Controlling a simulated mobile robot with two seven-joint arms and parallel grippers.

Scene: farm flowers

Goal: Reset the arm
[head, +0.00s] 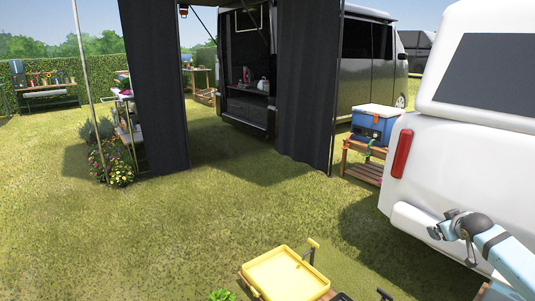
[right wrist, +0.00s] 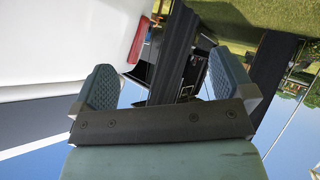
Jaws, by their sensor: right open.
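My right arm (head: 505,255), light blue with a grey joint, comes in from the lower right in the head view, in front of the white vehicle. That view is turned over, with grass at the top and sky below. My left gripper is not in view.
The white vehicle (head: 450,165) stands close on the right. A yellow tray (head: 285,275) is low in front. A blue cooler (head: 375,122) sits on a wooden stand. Dark curtains (head: 155,80) hang before a grey van (head: 370,60).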

